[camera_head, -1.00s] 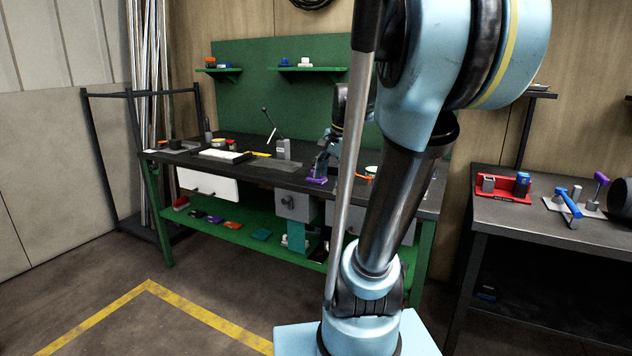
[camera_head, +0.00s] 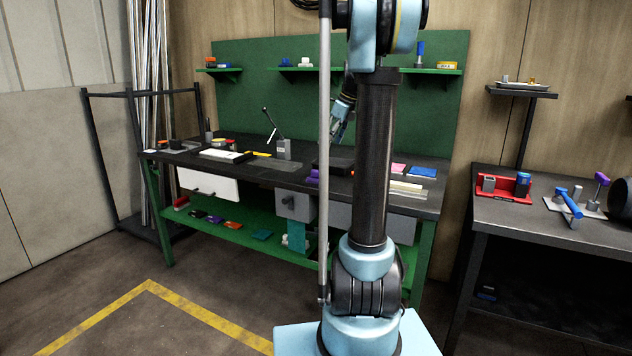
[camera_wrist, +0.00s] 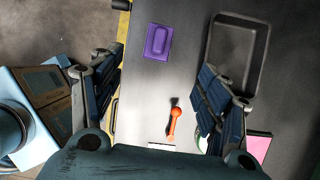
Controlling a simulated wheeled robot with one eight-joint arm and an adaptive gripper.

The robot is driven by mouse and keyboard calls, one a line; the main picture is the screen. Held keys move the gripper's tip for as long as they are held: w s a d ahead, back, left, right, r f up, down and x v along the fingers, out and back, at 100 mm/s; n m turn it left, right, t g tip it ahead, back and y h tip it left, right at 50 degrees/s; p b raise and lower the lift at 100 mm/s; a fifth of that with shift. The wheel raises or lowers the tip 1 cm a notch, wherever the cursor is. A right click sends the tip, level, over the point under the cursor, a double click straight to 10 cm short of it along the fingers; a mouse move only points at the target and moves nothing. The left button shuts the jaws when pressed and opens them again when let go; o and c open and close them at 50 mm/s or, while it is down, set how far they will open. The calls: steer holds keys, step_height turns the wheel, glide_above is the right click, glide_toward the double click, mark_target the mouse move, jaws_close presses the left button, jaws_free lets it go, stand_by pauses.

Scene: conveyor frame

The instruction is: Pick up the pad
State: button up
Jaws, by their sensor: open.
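A purple rectangular pad-like piece with a raised middle (camera_wrist: 158,42) lies on the dark bench top in the wrist view, between my fingertips in the picture. In the head view a bit of it (camera_head: 313,176) shows beside my arm. A flat pink pad (camera_head: 398,169) and a flat blue one (camera_head: 422,171) lie on the bench right of my arm. A pink edge (camera_wrist: 259,147) also shows at the wrist view's lower right. My gripper (camera_wrist: 162,62) is open and empty above the bench. In the head view my gripper (camera_head: 340,130) is partly hidden by my arm.
A black open tray (camera_wrist: 212,48) stands right of the purple piece. An orange tool (camera_wrist: 174,122) lies below it in the wrist view. A grey block with a lever (camera_head: 284,149) stands on the bench. The green back panel (camera_head: 245,100) rises behind.

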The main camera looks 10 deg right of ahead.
mark_target(317, 170)
steer(key=x, duration=1.6)
steer(key=shift+w+a+r, duration=0.1)
steer(key=shift+a, duration=0.1)
steer(key=shift+c, duration=0.3)
steer(key=c, duration=1.1)
